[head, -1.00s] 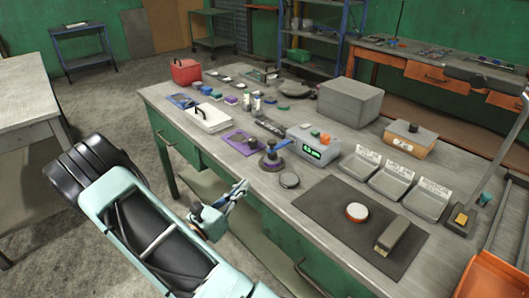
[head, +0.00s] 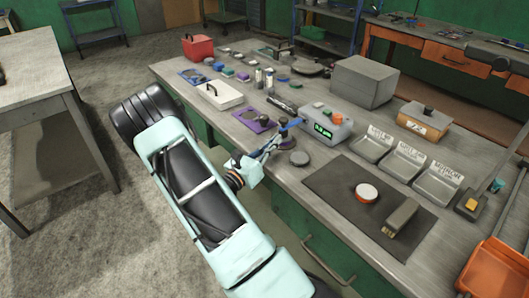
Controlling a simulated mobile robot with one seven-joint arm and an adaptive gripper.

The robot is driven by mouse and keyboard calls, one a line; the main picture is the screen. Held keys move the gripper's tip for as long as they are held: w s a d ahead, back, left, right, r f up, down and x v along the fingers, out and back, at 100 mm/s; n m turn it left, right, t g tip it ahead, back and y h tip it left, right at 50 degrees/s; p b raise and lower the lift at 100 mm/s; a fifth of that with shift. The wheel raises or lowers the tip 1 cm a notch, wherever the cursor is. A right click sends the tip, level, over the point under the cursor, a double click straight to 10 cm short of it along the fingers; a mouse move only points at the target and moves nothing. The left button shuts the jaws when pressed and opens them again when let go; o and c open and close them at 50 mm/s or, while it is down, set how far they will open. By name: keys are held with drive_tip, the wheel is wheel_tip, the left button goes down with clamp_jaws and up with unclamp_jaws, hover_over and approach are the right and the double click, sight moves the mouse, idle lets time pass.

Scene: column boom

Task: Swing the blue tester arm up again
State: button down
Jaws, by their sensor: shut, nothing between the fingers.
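The tester is a grey box (head: 338,128) with a green lit display and orange and green buttons on top, standing mid-bench. Its blue arm (head: 291,123) sticks out from the box's left side, low and near level. The round base below the arm is mostly hidden behind my gripper. My gripper (head: 276,138) is over the bench's front edge, close to the blue arm on its near side. Its fingers look shut and empty. I cannot tell whether they touch the arm.
A dark mat (head: 345,200) with a red-and-white round tin (head: 366,192) and three labelled trays are to the right. A grey block (head: 362,82) stands behind.

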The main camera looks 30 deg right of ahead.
sight(283, 124)
drive_tip(key=shift+w+d+r, duration=0.25)
drive_tip(key=shift+d+r, duration=0.1)
drive_tip(key=shift+r, duration=0.3)
drive_tip(key=shift+w+d+r, duration=0.25)
drive_tip(key=shift+d+r, duration=0.1)
drive_tip(key=shift+r, duration=0.25)
drive_tip(key=shift+r+p, duration=0.15)
drive_tip(key=shift+p, duration=0.2)
drive_tip(key=shift+r, duration=0.15)
drive_tip(key=shift+p, duration=0.45)
